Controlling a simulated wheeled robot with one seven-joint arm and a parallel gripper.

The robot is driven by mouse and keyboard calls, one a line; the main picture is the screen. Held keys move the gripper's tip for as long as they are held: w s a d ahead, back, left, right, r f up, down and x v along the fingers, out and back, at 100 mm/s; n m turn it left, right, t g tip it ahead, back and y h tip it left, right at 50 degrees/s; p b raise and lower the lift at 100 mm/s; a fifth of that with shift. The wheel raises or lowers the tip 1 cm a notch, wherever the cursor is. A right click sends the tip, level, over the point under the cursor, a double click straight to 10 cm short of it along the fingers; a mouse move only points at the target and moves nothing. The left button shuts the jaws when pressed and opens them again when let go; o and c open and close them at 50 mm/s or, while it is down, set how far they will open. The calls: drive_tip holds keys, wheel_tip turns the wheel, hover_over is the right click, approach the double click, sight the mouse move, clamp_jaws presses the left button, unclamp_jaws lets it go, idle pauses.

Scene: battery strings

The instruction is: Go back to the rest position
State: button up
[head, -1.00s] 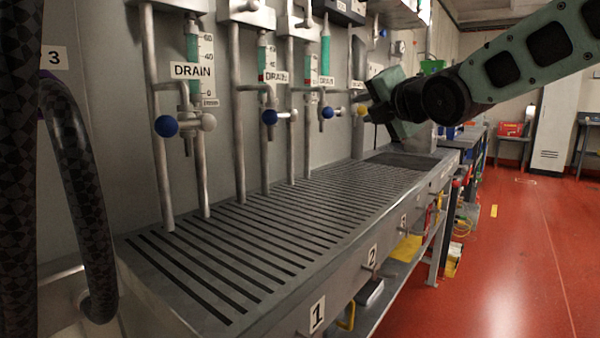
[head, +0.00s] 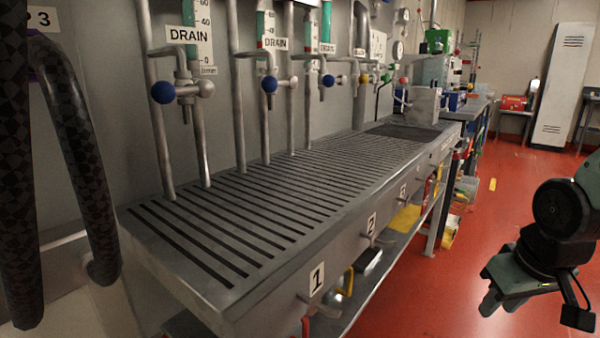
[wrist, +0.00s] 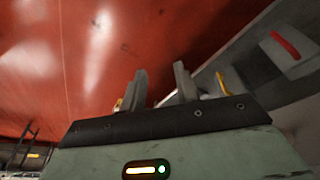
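My gripper (head: 503,300) hangs over the red floor at the right of the head view, clear of the bench (head: 190,282), with its fingers pointing down. In the wrist view my gripper (wrist: 161,88) shows its two fingers apart with nothing between them, so it is open and empty. The red floor and part of the bench's lower side lie beyond the fingers.
The slatted bench stands along the wall with several pipes, DRAIN labels (head: 188,36) and blue-knobbed valves (head: 163,92). Dark hoses (head: 75,140) hang at the left. A white locker (head: 563,85) stands at the back. The red floor (head: 440,290) right of the bench is open.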

drive_tip(key=s+a+r+n+g, duration=0.1)
drive_tip(key=s+a+n+g, duration=0.35)
drive_tip(key=s+a, duration=1.15)
wheel_tip(320, 180, up, 26)
drive_tip(key=w+a+n+t+p, duration=0.1)
drive_tip(key=a+n+p, duration=0.1)
drive_tip(key=p, duration=2.4)
drive_tip(key=shift+y, duration=0.3)
